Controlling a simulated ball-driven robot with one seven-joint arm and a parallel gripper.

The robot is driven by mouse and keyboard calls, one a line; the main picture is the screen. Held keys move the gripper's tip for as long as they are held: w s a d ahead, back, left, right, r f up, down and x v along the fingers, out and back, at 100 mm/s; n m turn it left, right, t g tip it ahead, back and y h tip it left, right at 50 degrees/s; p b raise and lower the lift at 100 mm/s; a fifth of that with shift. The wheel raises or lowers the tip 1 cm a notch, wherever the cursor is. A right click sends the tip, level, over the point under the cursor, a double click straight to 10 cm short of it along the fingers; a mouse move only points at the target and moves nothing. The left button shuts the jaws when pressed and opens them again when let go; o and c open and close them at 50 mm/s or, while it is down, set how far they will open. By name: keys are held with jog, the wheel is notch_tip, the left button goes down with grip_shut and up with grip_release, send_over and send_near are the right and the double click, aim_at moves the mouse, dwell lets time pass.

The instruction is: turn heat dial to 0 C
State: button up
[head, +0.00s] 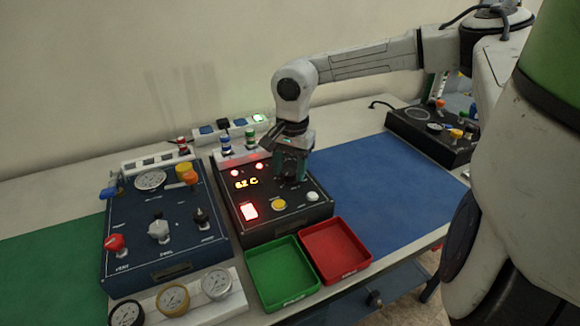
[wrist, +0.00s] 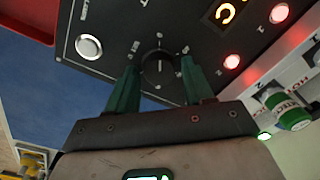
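The heat dial (wrist: 158,68) is a round black knob on the black control box (head: 262,225). A pale mark shows on its face in the wrist view. My gripper (wrist: 159,76) has its two green fingers apart, one on each side of the dial, with a small gap seeming to show on both sides. In the head view my gripper (head: 293,172) is over the back right of the box and hides the dial. The box's lit display (head: 246,183) shows an orange reading that looks like 62 C. I cannot tell the fingertips' height over the panel.
Red lamps, a yellow button (head: 279,204) and a white button (head: 312,196) share the panel. A blue valve box (head: 165,240) stands left. Green (head: 282,273) and red (head: 335,250) trays lie in front. Small bottles (head: 225,144) stand behind.

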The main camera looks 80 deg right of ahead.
aim_at(292, 172)
jog(key=shift+o, duration=0.7)
notch_tip(292, 172, up, 11)
jog(key=shift+s, duration=0.25)
jog(key=shift+f, duration=0.1)
